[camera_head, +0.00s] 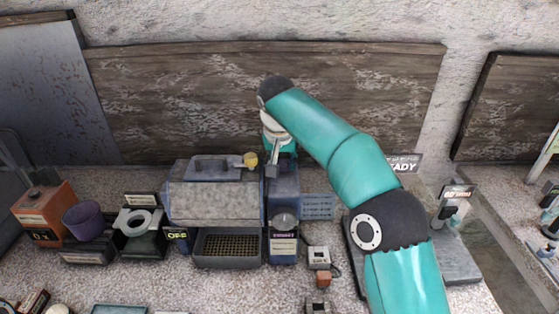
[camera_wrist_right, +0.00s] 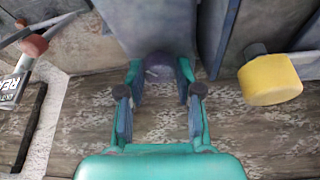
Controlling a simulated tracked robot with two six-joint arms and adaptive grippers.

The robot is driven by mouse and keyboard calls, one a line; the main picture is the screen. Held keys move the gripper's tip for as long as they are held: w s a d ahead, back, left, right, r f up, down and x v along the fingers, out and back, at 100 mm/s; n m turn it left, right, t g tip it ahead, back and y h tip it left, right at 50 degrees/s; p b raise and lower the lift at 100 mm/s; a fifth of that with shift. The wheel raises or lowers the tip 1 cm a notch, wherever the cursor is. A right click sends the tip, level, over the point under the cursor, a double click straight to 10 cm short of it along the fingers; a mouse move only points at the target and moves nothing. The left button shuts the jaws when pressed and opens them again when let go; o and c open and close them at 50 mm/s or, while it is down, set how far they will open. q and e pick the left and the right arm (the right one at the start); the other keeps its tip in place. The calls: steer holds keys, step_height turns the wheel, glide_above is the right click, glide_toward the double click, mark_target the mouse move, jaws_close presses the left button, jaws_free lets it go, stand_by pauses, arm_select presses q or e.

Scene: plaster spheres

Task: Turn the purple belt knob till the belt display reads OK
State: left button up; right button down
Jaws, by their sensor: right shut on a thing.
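My right gripper (camera_head: 272,165) reaches down at the back of the grey machine (camera_head: 215,203). In the right wrist view its two fingers (camera_wrist_right: 160,85) are closed around a dull purple-grey knob (camera_wrist_right: 158,72) on the machine's side, which the arm hides in the head view. A small display (camera_head: 178,236) on the machine's front seems to read OFF. Another sign reading READY (camera_head: 403,163) stands behind my right arm, partly covered; it also shows in the right wrist view (camera_wrist_right: 12,88). I cannot tell which one is the belt display. My left gripper is not in view.
A yellow knob (camera_head: 250,160) sits close beside the gripper and also shows in the right wrist view (camera_wrist_right: 270,80). A purple cup-like thing (camera_head: 83,220) and an orange box (camera_head: 44,212) stand at the left. A wooden board (camera_head: 180,95) backs the bench.

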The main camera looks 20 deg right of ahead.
steer(key=shift+r+n+y+p, duration=0.15)
steer(key=shift+n+y+p, duration=0.25)
steer(key=shift+n, duration=0.7)
steer(key=n+y+p, duration=0.1)
steer(key=n, duration=0.2)
steer(key=shift+d+t, duration=0.1)
steer(key=shift+t, duration=0.2)
steer(key=shift+n+y+p, duration=0.5)
steer(key=shift+n+p, duration=0.1)
steer(key=shift+n, duration=0.6)
steer(key=shift+d, duration=0.1)
steer(key=c, duration=0.8)
jaws_free()
steer(key=shift+w, duration=0.1)
steer(key=v, duration=1.1)
steer(key=shift+d+r, duration=0.1)
steer(key=shift+r, duration=0.25)
